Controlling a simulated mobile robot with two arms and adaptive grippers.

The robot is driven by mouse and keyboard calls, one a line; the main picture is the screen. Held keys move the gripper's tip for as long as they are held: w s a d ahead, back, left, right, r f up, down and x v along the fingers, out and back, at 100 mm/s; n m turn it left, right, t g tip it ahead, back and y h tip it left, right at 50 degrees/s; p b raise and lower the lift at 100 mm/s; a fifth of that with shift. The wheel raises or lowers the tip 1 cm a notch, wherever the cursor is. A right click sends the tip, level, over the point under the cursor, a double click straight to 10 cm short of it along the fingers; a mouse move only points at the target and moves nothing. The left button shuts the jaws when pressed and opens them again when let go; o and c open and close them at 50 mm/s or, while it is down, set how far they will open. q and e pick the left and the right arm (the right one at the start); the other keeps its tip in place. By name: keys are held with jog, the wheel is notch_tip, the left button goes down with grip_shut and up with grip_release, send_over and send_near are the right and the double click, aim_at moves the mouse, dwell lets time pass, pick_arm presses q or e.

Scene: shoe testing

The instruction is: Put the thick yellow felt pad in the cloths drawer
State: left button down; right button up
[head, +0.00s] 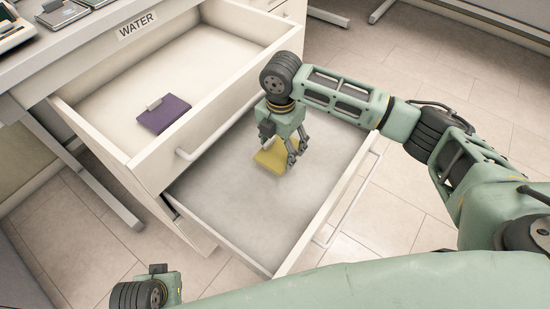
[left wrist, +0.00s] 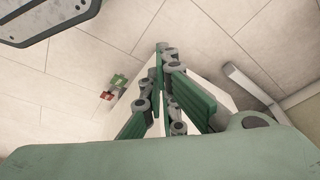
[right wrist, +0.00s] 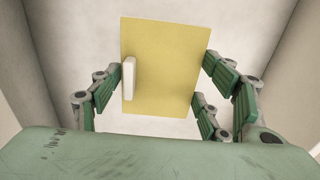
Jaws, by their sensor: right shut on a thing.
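The yellow felt pad (head: 271,157) is at my right gripper (head: 297,153), inside the open lower drawer (head: 240,222). In the right wrist view the pad (right wrist: 170,55) is a flat yellow rectangle with a white tab (right wrist: 129,78) on its left side. The right gripper's fingers (right wrist: 165,97) are shut on the pad from both sides. Whether the pad touches the drawer floor is unclear. No cloths label is readable. My left gripper (left wrist: 163,75) is shut and empty, with its fingers close together; only its wrist shows in the head view.
The upper drawer (head: 105,105) is also open and holds a purple pad (head: 164,114) with a grey tab. A WATER label (head: 137,26) is on the front above it. The lower drawer's floor is bare around the yellow pad. Several devices stand on the desk top at upper left.

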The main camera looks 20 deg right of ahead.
aim_at(275, 151)
jog(key=shift+w+a+f, duration=0.15)
jog(key=shift+a+f, duration=0.3)
jog(key=shift+a, duration=0.15)
jog(key=shift+f+b, duration=0.6)
jog(key=shift+f, duration=1.3)
pick_arm(q)
jog(key=v, duration=0.3)
jog(key=w+v, duration=0.1)
jog(key=v, duration=0.1)
jog(key=shift+s+r, duration=0.1)
jog(key=shift+r, duration=0.2)
pick_arm(e)
jog(key=shift+f, duration=0.15)
pick_arm(q)
jog(key=shift+a+f, duration=0.1)
jog(key=shift+f, duration=0.05)
pick_arm(e)
jog(key=o, duration=1.2)
jog(key=shift+c, duration=0.2)
